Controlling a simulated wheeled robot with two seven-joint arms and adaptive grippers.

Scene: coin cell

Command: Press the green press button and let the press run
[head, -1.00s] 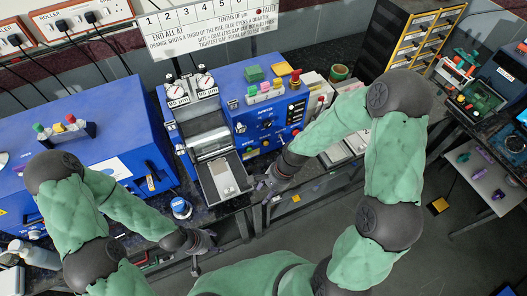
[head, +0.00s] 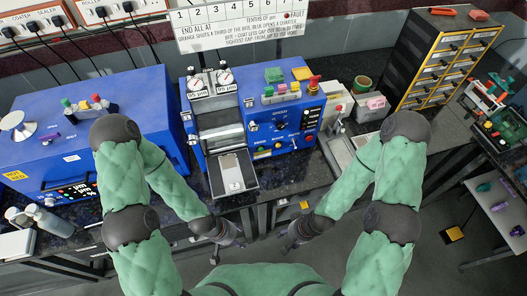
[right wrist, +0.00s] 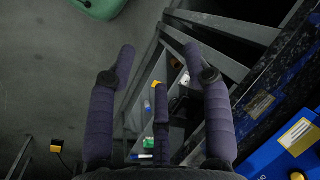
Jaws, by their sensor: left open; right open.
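A blue machine (head: 262,118) with a roller, two dial gauges (head: 211,84) and a front control panel stands on the bench in the head view. Small coloured buttons and a red knob (head: 313,87) sit on it. I cannot tell which control is the green press button. Its tray (head: 232,182) sticks out in front with a pale sheet on it. My left gripper (head: 232,236) is open and empty in front of the bench, below the tray. My right gripper (head: 292,240) is open in front of the bench, to its right. Its spread, empty fingers show in the right wrist view (right wrist: 160,66).
A larger blue box (head: 105,140) with a lit front panel stands at left. A drawer cabinet (head: 440,68) stands at the back right, with white units (head: 344,108) between. A side table (head: 495,200) is at far right. Grey floor lies open in front of the bench.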

